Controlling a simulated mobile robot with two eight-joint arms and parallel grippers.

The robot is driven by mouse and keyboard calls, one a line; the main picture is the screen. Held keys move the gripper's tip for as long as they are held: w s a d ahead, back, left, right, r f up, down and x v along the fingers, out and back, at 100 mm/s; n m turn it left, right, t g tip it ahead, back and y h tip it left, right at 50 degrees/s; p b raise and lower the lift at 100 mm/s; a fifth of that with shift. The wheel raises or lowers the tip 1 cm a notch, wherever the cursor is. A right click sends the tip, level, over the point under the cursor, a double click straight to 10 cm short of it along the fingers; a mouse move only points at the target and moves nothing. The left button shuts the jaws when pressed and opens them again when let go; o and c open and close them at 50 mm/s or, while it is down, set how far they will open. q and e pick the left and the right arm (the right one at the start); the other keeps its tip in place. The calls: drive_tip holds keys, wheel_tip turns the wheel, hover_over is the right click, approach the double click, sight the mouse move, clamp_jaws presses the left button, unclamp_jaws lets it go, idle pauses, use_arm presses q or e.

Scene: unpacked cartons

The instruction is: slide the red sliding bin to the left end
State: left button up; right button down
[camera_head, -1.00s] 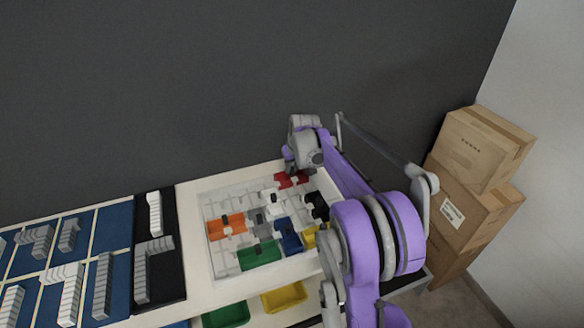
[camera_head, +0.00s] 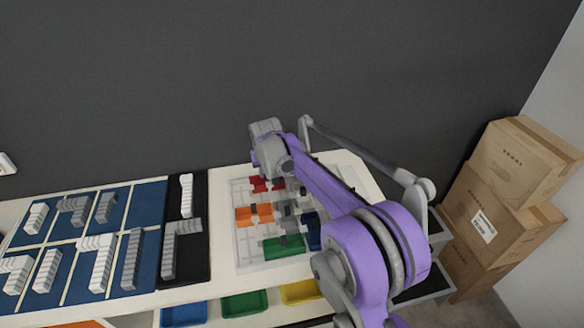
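The red sliding bin (camera_head: 258,185) is in the back row of the white sliding tray (camera_head: 236,254), toward its left side. A narrow strip of bare tray shows to the left of the bin. My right gripper (camera_head: 272,172) is over the red bin, reaching in from the right. Its fingertips are hidden behind its own body, so I cannot tell whether it grips the bin. My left gripper is not in view.
An orange bin (camera_head: 244,216) lies in front of the red one. A green bin (camera_head: 284,249) and a blue bin (camera_head: 313,236) are nearer. My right arm covers the tray's right part. Blue panels with grey blocks lie left; cartons (camera_head: 499,213) stand right.

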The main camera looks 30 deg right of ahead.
drive_tip(key=a, duration=0.2)
drive_tip(key=w+a, duration=0.1)
drive_tip(key=a, duration=0.2)
drive_tip(key=shift+w+a, duration=0.3)
drive_tip(key=shift+w, duration=0.05)
drive_tip(key=c, duration=0.8)
unclamp_jaws()
drive_tip(key=shift+w+a, duration=0.1)
drive_tip(key=shift+a, duration=0.05)
drive_tip(key=shift+r, duration=0.2)
drive_tip(key=v, duration=1)
drive_tip(key=shift+r, duration=0.25)
